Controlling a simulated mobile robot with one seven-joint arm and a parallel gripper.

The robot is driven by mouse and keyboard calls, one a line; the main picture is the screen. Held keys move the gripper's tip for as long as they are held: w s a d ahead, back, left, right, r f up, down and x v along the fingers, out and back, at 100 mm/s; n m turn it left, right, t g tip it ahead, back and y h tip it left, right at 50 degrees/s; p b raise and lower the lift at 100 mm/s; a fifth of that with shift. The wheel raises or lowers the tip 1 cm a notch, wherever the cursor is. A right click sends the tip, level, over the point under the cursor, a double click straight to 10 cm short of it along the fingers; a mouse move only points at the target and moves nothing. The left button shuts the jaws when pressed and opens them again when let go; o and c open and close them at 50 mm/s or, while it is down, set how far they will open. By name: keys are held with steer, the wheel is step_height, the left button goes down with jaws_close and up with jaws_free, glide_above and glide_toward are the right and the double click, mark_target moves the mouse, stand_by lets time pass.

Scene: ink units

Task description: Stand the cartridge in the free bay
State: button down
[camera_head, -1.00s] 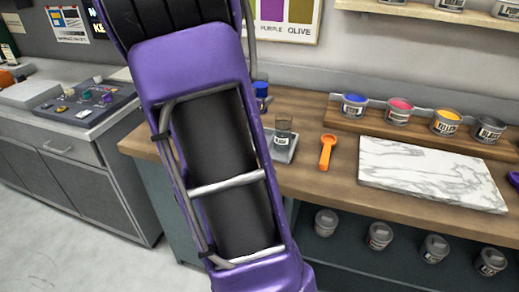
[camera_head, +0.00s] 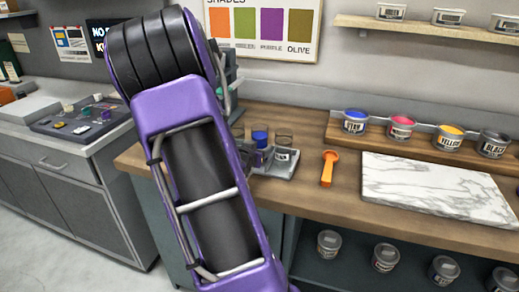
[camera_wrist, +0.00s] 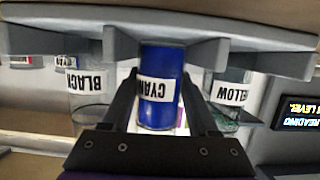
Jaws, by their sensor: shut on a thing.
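The blue cartridge (camera_wrist: 158,90), labelled CYAN, is between the fingers of my gripper (camera_wrist: 160,70) in the wrist view, which shows the scene upside down. My gripper is shut on it. Its base end is at the middle bay of the grey rack (camera_wrist: 255,48), between two dividers. I cannot tell whether it touches the bay floor. In the head view the blue cartridge (camera_head: 260,136) looks upright over the rack (camera_head: 285,168). My arm hides part of the rack and most of my gripper.
A BLACK cartridge (camera_wrist: 88,95) and a YELLOW cartridge (camera_wrist: 228,92) stand in the bays on either side. An orange scoop (camera_head: 328,168) and a marble slab (camera_head: 435,190) lie to the right. Paint tins, including a blue one (camera_head: 355,122), stand behind.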

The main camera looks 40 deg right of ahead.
steer(key=shift+f, duration=0.2)
steer(key=shift+c, duration=2.2)
jaws_free()
steer(key=shift+r, duration=0.1)
steer(key=shift+r, duration=0.1)
steer(key=shift+s+a+r, duration=0.1)
steer(key=shift+a+r, duration=0.1)
steer(key=p+v, duration=0.2)
steer(key=v, duration=0.9)
steer(key=shift+s+a, duration=0.15)
steer(key=shift+a, duration=0.1)
